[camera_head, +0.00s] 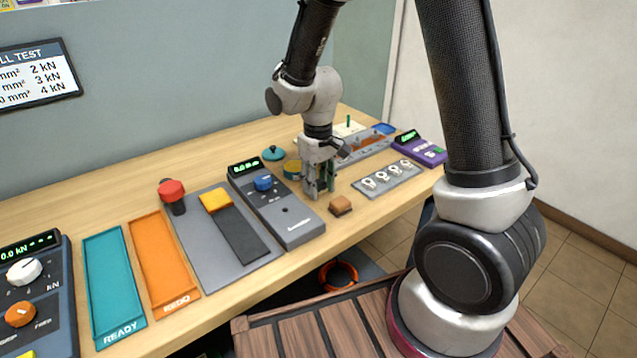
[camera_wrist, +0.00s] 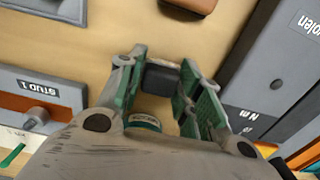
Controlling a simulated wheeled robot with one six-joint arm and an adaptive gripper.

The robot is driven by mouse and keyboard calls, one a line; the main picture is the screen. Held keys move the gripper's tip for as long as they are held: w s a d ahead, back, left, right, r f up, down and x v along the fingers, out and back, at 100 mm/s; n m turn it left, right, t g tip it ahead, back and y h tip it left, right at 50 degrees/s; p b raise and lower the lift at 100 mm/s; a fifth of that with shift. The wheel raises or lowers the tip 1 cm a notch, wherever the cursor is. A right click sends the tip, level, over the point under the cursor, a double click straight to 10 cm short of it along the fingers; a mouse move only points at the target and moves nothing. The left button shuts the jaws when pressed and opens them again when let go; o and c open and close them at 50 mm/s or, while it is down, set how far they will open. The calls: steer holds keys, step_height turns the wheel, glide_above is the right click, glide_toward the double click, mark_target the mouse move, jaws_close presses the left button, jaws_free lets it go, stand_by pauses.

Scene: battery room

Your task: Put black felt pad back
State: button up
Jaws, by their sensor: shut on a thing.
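My gripper (camera_head: 320,188) is low over the wooden table, between the grey torque unit and the tray of small white parts. In the wrist view its green-padded fingers (camera_wrist: 163,88) are shut on a small dark block, which looks like the black felt pad (camera_wrist: 160,78). The pad sits between the fingertips. In the head view the fingers hide it. I cannot tell whether it touches the table. A brown block (camera_head: 340,205) lies on the table just in front of the gripper, apart from it; its edge shows in the wrist view (camera_wrist: 192,4).
The torque unit (camera_head: 285,215) stands close left, a yellow-and-teal tin (camera_head: 292,170) close behind. The small-parts tray (camera_head: 400,187) and a grey stud rack (camera_head: 365,152) are right. A grey plate (camera_head: 190,240) and orange and teal trays (camera_head: 112,290) lie further left. Bare wood surrounds the brown block.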

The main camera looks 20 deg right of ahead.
mark_target(318, 182)
steer(key=shift+f, duration=0.2)
steer(key=o, duration=1)
steer(key=shift+c, duration=0.2)
steer(key=shift+r, duration=0.1)
step_height(318, 182, up, 12)
steer(key=s+d+r+m+t, duration=0.1)
steer(key=s+d+r+t, duration=0.1)
steer(key=s+d+r, duration=0.3)
steer(key=s+d+r+m+t, duration=0.2)
steer(key=s+d+r, duration=0.4)
steer(key=s, duration=0.8)
steer(key=d, duration=0.3)
steer(key=shift+d+m, duration=0.3)
steer(key=shift+d, duration=0.1)
